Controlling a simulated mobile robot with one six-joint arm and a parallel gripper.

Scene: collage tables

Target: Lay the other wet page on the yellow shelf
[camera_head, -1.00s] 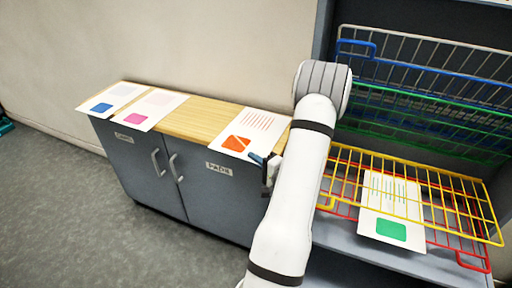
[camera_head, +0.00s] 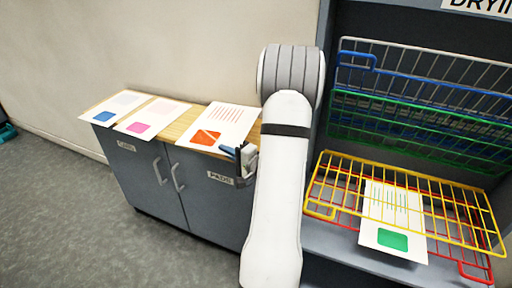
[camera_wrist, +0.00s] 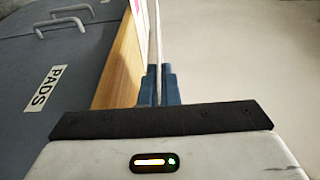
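A white page with an orange patch and red lines (camera_head: 228,114) is at the right end of the wooden cabinet top. My gripper (camera_head: 242,155) is shut on its near right edge. In the wrist view the blue fingertips (camera_wrist: 160,85) close on the page, seen edge-on as a thin pale strip. The page appears raised off the top. The yellow wire shelf (camera_head: 318,208) lies lowered at the right, with bare wires. A page with a green patch (camera_head: 392,240) lies beneath it, apparently on the red wire shelf (camera_head: 474,272).
Pages with a blue patch (camera_head: 113,105) and a pink patch (camera_head: 152,117) lie on the wooden top (camera_head: 184,126) at left. Blue (camera_head: 430,53) and green (camera_head: 420,136) wire shelves stand tilted up above the yellow one. My arm spans the space between cabinet and rack.

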